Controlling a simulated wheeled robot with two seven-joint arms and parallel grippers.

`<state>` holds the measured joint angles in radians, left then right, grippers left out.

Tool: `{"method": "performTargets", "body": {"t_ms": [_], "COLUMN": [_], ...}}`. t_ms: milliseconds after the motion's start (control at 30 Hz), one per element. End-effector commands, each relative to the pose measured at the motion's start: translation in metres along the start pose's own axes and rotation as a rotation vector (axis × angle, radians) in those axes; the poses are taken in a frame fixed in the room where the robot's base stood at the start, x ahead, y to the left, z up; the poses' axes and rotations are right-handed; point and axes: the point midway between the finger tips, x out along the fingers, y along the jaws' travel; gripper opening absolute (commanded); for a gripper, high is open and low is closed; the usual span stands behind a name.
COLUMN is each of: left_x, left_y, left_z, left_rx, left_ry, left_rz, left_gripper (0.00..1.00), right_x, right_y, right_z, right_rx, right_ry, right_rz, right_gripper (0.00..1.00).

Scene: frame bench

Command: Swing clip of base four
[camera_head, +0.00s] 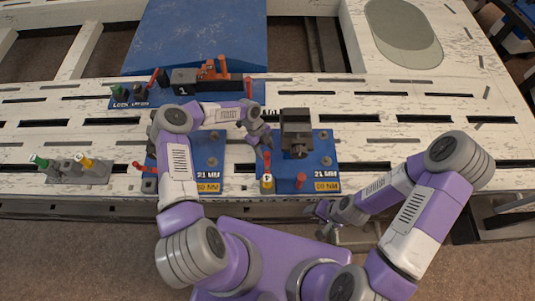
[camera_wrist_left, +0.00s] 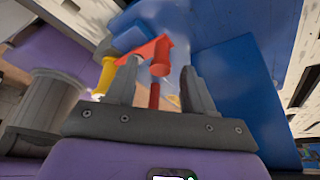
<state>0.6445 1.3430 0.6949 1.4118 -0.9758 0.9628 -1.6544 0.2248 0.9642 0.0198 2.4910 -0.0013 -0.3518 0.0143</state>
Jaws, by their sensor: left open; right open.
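Base four is a blue plate (camera_head: 322,162) at the bench's middle front, with a black block (camera_head: 296,130) standing on it. A yellow piece marked 4 (camera_head: 267,183) sits at its left front corner. A red clip (camera_head: 267,158) stands just behind that piece; the left wrist view shows its red arm and thick end (camera_wrist_left: 160,58). My left gripper (camera_head: 263,149) is open, pointing down over the clip. In the wrist view its fingers (camera_wrist_left: 162,85) stand either side of the red part, apparently not closed on it. My right gripper (camera_head: 322,211) is open and empty by the bench's front edge.
Another red peg (camera_head: 301,180) stands at base four's front. A neighbouring blue base (camera_head: 210,150) lies left, partly behind my left arm. A blue lock plate (camera_head: 130,102) with base 1 is behind. A grey plate (camera_head: 85,172) holds green and yellow pieces. The bench's right side is clear.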

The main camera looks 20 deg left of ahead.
Motion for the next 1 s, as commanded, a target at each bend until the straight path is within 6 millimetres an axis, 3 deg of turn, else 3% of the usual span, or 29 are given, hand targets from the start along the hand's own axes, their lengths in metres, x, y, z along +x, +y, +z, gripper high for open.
{"method": "performTargets", "body": {"t_ms": [33,200,567,900,1000], "left_x": [0.011,0.028,0.032,0.032,0.032], "left_y": [0.000,0.000,0.000,0.000,0.000], "left_z": [0.000,0.000,0.000,0.000,0.000], "left_rx": [0.000,-0.002,-0.002,-0.002,-0.003], "left_ry": [0.003,0.002,0.000,0.000,0.000], "left_rz": [0.001,-0.001,-0.002,-0.002,-0.002], "left_gripper": [0.53,0.53,0.53,0.01,0.00], "right_x": [0.004,0.009,0.009,0.009,0.009], "right_y": [0.002,0.003,0.004,0.004,0.004], "right_z": [0.000,0.000,-0.001,-0.001,-0.001], "right_rx": [0.000,0.000,0.000,0.000,0.000], "right_ry": [0.000,0.000,0.000,0.000,0.000], "right_rz": [0.000,0.000,0.000,0.000,0.000], "right_gripper": [0.65,0.65,0.65,0.65,0.65]}}
